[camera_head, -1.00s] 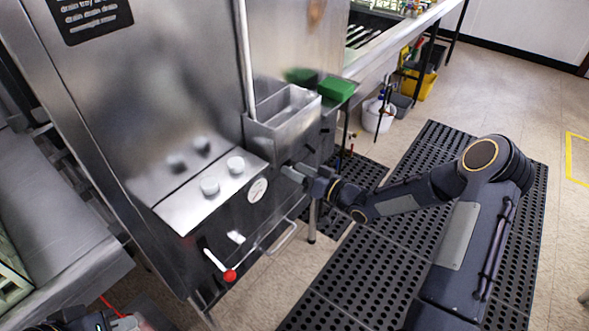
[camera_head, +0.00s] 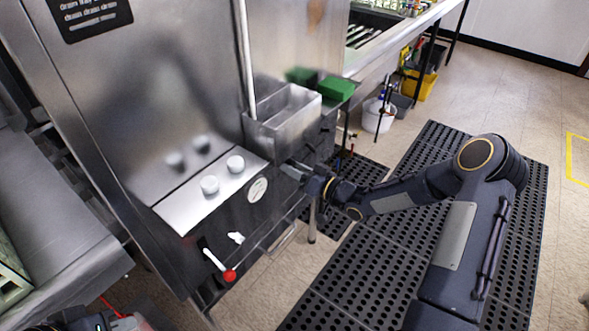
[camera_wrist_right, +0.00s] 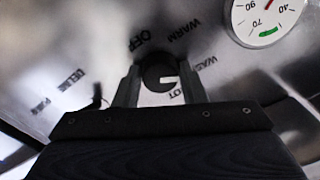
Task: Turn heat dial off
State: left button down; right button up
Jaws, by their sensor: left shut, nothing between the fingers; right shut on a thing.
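The heat dial (camera_wrist_right: 160,78) shows in the right wrist view as a dark round knob on the steel panel. Printed words OFF, WARM, WASH and HOT run around it. My right gripper (camera_wrist_right: 158,88) is shut on the dial, one finger on each side. I cannot tell for sure which word the dial points to. In the head view my right gripper (camera_head: 287,170) meets the machine's front below the steel box, and hides the dial. My left gripper (camera_head: 110,321) is partly in view at the bottom left edge, shut and empty, away from the dial.
A round gauge (camera_wrist_right: 266,15) sits beside the dial. Two pale knobs (camera_head: 210,185) stand on the sloped ledge, with a red-tipped lever (camera_head: 229,275) below. The steel box (camera_head: 283,118) is just above my right gripper. Black mats (camera_head: 345,270) cover the floor.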

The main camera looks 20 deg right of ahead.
jog(key=shift+d+n+b, duration=0.1)
jog(key=shift+n+b, duration=11.7)
jog(key=shift+b, duration=0.95)
jog(key=o, duration=1)
jog(key=shift+r, duration=0.1)
